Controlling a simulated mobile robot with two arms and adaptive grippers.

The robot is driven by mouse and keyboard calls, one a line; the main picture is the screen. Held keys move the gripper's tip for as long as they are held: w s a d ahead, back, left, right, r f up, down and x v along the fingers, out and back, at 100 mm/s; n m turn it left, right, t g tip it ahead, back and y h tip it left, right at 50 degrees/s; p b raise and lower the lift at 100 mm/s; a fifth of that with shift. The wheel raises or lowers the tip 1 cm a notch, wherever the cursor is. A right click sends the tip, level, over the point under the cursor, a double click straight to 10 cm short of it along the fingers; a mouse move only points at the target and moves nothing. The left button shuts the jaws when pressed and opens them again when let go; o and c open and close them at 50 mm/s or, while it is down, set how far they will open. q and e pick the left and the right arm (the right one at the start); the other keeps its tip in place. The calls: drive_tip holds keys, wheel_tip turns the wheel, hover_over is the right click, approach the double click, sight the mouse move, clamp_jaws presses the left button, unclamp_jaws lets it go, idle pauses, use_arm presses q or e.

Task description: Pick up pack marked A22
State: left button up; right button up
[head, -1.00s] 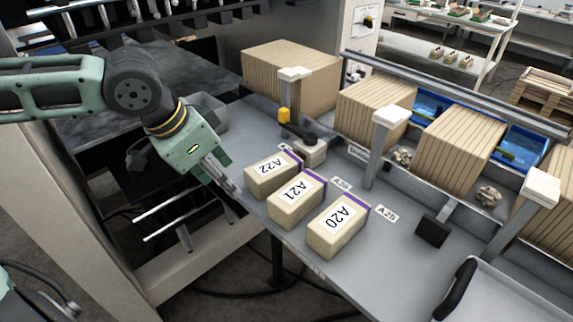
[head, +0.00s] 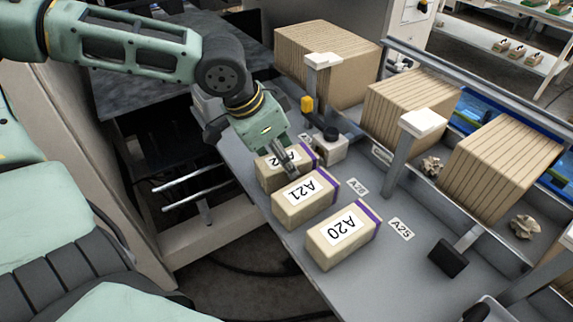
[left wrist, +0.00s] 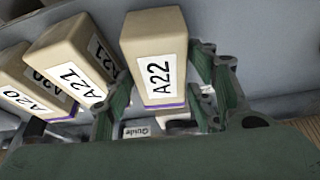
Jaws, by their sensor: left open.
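The pack marked A22 (head: 268,177) is a tan block with a white label and purple end band, at the far end of a row of three on the grey table. My left gripper (head: 288,160) is open over it and hides part of its label. In the left wrist view the A22 pack (left wrist: 153,42) lies between the spread green fingers of the gripper (left wrist: 162,85), its label fully readable. I cannot tell whether the fingers touch it. Pack A21 (head: 304,199) and pack A20 (head: 343,237) stand beside it. My right gripper is not in view.
Pack A21 (left wrist: 72,55) sits close to the left finger in the left wrist view. Posts with white caps (head: 422,122) and large tan stacks (head: 410,105) line the back. The table's front edge is close to the packs.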

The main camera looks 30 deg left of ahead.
use_arm(q)
drive_tip(key=x, duration=0.2)
drive_tip(key=shift+w+d+f, duration=0.1)
drive_tip(key=shift+w+f, duration=0.15)
drive_tip(key=shift+f, duration=0.1)
drive_tip(key=c, duration=0.5)
drive_tip(key=shift+s, duration=0.1)
drive_tip(key=c, duration=0.4)
drive_tip(key=shift+c, duration=0.5)
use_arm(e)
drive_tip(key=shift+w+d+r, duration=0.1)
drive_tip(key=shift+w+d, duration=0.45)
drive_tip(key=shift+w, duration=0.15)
